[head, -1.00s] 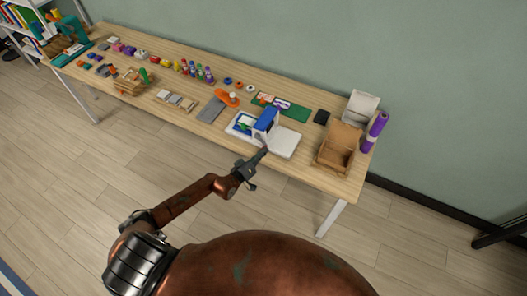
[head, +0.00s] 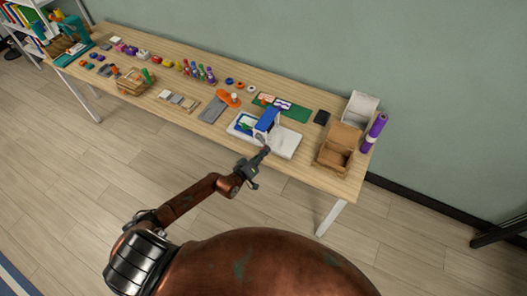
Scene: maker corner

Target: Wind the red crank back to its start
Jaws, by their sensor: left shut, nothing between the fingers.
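I see no red crank that I can make out; it may be hidden by my gripper or too small to tell. A small device with a blue upper part (head: 267,119) stands on a white flat bed (head: 285,145) near the table's front edge. A sheet with blue and green on it (head: 242,123) lies on the bed's left part. My left gripper (head: 265,150) is shut and empty, at the device's near side. Whether it touches the device I cannot tell. My right gripper is not in view.
The wooden table (head: 310,105) runs along the wall. An open cardboard box (head: 335,153) and a purple roll (head: 374,132) stand right of the device. An orange object (head: 228,99) and a grey slab (head: 212,109) lie left of it. Several bottles stand farther left.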

